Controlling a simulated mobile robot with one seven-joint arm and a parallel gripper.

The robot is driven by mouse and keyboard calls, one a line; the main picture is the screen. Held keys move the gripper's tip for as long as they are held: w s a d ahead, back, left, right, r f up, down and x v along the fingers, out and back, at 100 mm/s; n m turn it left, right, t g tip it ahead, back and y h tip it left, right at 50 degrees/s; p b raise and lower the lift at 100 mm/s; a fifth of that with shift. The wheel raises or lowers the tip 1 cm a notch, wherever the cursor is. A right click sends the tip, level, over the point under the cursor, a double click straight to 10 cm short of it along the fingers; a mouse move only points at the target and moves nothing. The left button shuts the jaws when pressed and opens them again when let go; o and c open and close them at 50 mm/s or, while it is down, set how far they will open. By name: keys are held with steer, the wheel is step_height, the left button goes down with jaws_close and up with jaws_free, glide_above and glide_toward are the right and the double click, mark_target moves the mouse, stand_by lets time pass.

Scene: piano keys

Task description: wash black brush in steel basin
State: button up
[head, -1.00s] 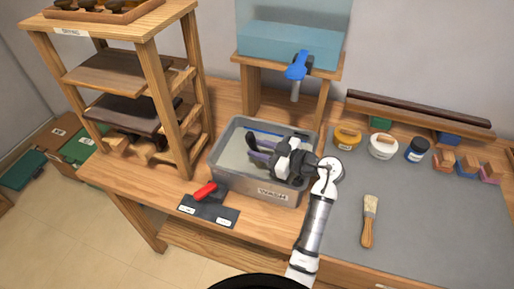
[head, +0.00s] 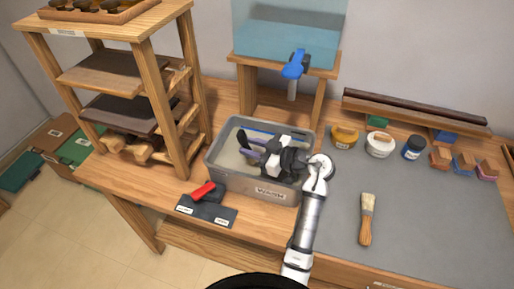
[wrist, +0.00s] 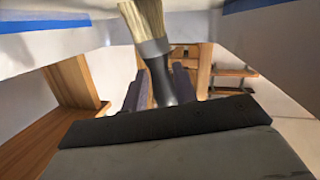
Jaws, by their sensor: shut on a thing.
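The steel basin (head: 262,190), marked WASH, stands on the wooden bench. It has pale grey contents inside and a blue line along its inner back wall. My gripper (head: 249,148) is low inside the basin, its fingers pointing left. In the wrist view my gripper (wrist: 158,88) is shut on the black handle of the brush (wrist: 157,62). The brush has pale bristles and a grey ferrule, and the bristles run out of the top of that view. In the head view the brush is too small and covered to make out clearly. Whether the bristles touch the liquid cannot be told.
A blue tap (head: 295,66) under a blue tank (head: 285,40) stands behind the basin. A red lever (head: 203,191) sits in front-left. A wooden rack (head: 150,90) stands left. A second brush (head: 366,218) and several jars lie on the grey mat (head: 430,230) at right.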

steer(key=shift+a, duration=0.1)
steer(key=shift+r, duration=1.25)
steer(key=shift+a+r, duration=0.1)
steer(key=shift+r, duration=2.5)
steer(key=shift+r, duration=0.1)
step_height(320, 180, up, 6)
steer(key=shift+f, duration=0.1)
